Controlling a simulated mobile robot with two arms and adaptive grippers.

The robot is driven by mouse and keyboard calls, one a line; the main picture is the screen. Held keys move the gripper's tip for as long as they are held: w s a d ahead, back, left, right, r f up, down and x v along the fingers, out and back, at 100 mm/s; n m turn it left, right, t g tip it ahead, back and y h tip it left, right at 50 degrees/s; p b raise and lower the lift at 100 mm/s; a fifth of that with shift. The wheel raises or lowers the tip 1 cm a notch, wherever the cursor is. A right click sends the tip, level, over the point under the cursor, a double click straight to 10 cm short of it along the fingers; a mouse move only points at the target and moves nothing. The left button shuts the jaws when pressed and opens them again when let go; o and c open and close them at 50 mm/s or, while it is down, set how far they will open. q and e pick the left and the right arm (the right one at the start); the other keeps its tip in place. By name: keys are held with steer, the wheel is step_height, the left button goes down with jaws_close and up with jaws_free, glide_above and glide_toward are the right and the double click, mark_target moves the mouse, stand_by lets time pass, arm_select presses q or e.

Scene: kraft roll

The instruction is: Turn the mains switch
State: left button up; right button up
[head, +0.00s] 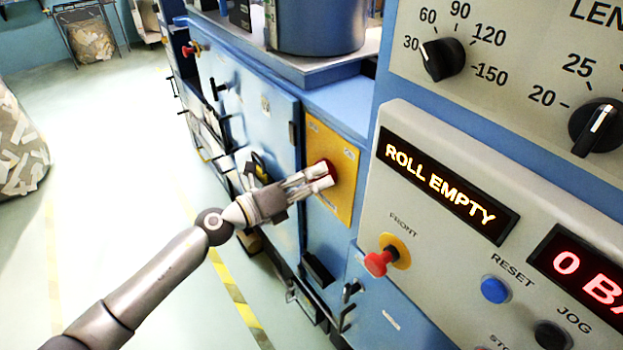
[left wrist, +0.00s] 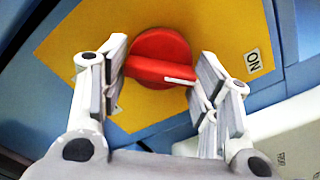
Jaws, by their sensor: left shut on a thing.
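The mains switch (left wrist: 160,50) is a red rotary knob on a yellow plate (left wrist: 90,28) on the blue cabinet front. In the left wrist view its raised handle bar with a white mark lies between my fingers, slightly tilted, its white-marked end toward the right finger. An ON label (left wrist: 253,60) is on the plate to the right. My left gripper (left wrist: 160,82) is shut on the handle bar. In the head view my left gripper (head: 322,177) reaches the yellow plate (head: 340,150) and mostly hides the red knob. My right gripper is not in view.
The control panel (head: 375,205) at right shows "ROLL EMPTY" and has a red front button (head: 380,262), a blue reset button (head: 495,290) and dials. The floor (head: 110,150) between is clear.

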arm_select(q)
steer(key=n+p, duration=1.2)
steer(key=n, duration=0.5)
steer(key=shift+n, duration=0.4)
stand_by(0.4)
steer(key=o, duration=1)
